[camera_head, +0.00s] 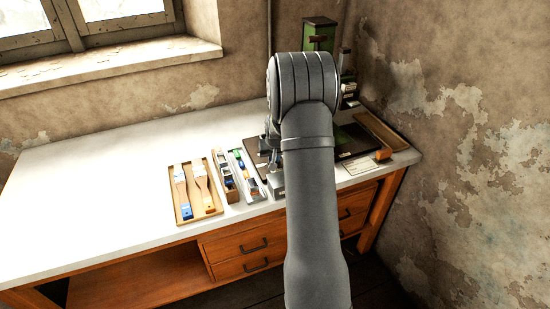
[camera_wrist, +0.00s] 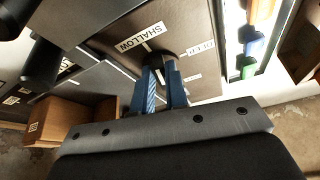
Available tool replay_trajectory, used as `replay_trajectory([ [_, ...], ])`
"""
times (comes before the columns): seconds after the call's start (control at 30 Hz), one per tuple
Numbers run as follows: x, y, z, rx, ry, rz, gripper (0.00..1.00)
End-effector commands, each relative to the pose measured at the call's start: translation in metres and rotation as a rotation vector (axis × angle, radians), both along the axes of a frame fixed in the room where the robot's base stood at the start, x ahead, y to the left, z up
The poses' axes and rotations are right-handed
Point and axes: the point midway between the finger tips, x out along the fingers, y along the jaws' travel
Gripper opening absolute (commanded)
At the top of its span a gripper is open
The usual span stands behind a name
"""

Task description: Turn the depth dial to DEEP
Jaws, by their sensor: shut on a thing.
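The depth dial (camera_wrist: 159,61) is a small dark round knob on a brown panel in the wrist view. A white SHALLOW label (camera_wrist: 138,38) lies up and left of it, and a white DEEP label (camera_wrist: 208,48) lies to its right. My gripper (camera_wrist: 163,69) has its two blue fingers closed on the dial, one on each side, and they hide part of it. I cannot tell where the dial's pointer stands. In the head view, my arm hides the gripper and dial; the green top of the press (camera_head: 319,35) shows behind it.
A tray with two brushes (camera_head: 196,191) and narrow trays of small tools (camera_head: 226,178) lie left of my arm. A long wooden tray (camera_head: 381,131) and a white card (camera_head: 360,165) lie right. The left of the white worktop (camera_head: 95,190) is clear.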

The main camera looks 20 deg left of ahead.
Motion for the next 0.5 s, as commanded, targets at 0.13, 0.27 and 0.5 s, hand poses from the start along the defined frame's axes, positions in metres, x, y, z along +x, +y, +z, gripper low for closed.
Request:
replay_trajectory([
  [0.13, -0.0018, 0.0029, 0.0002, -0.002, -0.001, -0.114, 0.0],
  [0.27, -0.0028, 0.0053, 0.0, -0.003, -0.001, -0.22, 0.0],
  [0.5, -0.0035, 0.0096, -0.0001, -0.003, 0.0, -0.42, 0.0],
])
